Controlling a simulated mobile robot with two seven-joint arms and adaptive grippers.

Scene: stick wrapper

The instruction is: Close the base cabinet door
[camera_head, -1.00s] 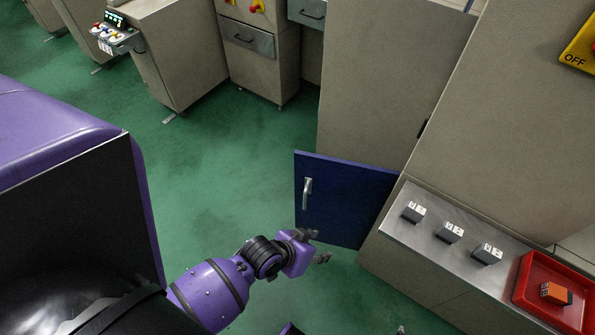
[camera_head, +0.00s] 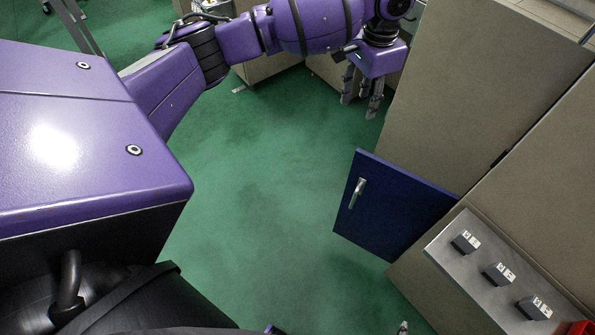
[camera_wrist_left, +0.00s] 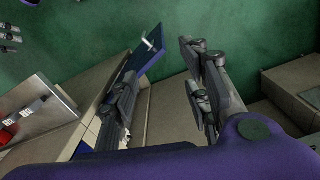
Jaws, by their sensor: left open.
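The blue base cabinet door (camera_head: 395,207) stands open, swung out from the beige cabinet (camera_head: 445,262) on the right. Its silver handle (camera_head: 357,192) is near the door's left edge. My left gripper (camera_head: 362,92) is open and empty, with fingers pointing down, above and beyond the door in the head view, apart from it. In the left wrist view the spread fingers of my left gripper (camera_wrist_left: 165,92) show, with the door (camera_wrist_left: 138,62) partly hidden behind one finger. Of my right gripper, at most a small grey tip shows at the bottom edge of the head view.
A metal panel with several dark switches (camera_head: 498,273) lies right of the door. A tall beige cabinet wall (camera_head: 480,80) rises behind the door. Green floor (camera_head: 270,220) is clear left of the door.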

